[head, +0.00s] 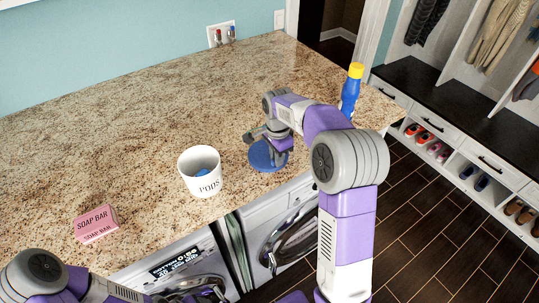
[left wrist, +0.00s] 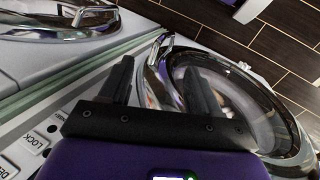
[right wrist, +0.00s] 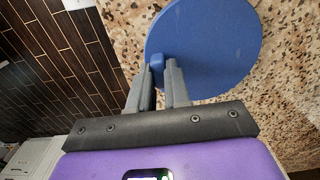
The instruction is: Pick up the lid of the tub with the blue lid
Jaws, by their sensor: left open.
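My right gripper (head: 273,143) is over the lid. In the right wrist view, its fingers (right wrist: 159,68) are close together on either side of the small blue knob of the lid (right wrist: 215,45). I cannot tell whether the lid touches the counter. My left gripper (left wrist: 155,68) is open and empty, in front of the washing machines.
A pink soap bar box (head: 96,224) lies at the counter's left front. A blue bottle with a yellow cap (head: 350,92) stands at the right end, behind my right arm. Two front-loading machines (head: 290,235) are below the granite counter (head: 130,130). The counter's back left is clear.

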